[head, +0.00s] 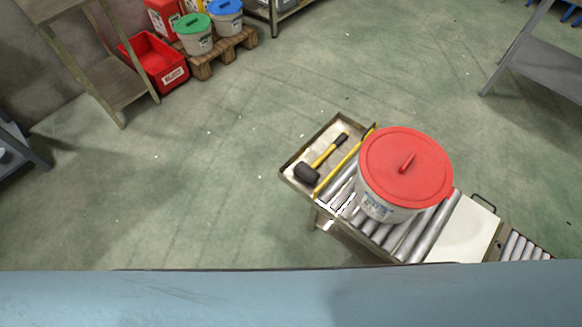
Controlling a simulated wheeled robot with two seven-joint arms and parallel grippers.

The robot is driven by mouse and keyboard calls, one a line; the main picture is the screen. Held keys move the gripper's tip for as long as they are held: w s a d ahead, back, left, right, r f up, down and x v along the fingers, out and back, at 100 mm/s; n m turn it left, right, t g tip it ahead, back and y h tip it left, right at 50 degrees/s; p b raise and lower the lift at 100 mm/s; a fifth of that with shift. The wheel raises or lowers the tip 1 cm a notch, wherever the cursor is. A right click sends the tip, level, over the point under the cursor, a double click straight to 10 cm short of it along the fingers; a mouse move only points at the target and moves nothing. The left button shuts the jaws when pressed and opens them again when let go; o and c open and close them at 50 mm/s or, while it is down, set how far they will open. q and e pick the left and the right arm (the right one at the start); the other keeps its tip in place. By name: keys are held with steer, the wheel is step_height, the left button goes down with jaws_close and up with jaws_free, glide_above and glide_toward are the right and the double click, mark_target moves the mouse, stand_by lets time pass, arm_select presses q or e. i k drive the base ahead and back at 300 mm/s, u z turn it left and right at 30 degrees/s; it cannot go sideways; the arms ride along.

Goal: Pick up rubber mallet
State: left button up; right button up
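The rubber mallet (320,159) lies in the shallow metal tray (302,184) at the far left end of a roller stand. Its black head (306,173) points to the lower left, and its yellow handle with a black grip end runs to the upper right. Neither of my grippers shows in the head view.
A white bucket with a red lid (404,166) stands on the rollers (427,236) right of the tray. A yellow bar (338,169) separates tray and rollers. A pale blue surface (250,300) spans the bottom. Shelves, a red crate (157,62) and buckets stand farther back. Open floor lies between.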

mark_target(307, 173)
steer(key=u, duration=1.05)
steer(key=i, duration=3.35)
steer(key=z, duration=1.75)
steer(key=i, duration=1.05)
steer(key=z, duration=3.7)
steer(key=i, duration=1)
steer(key=u, duration=0.05)
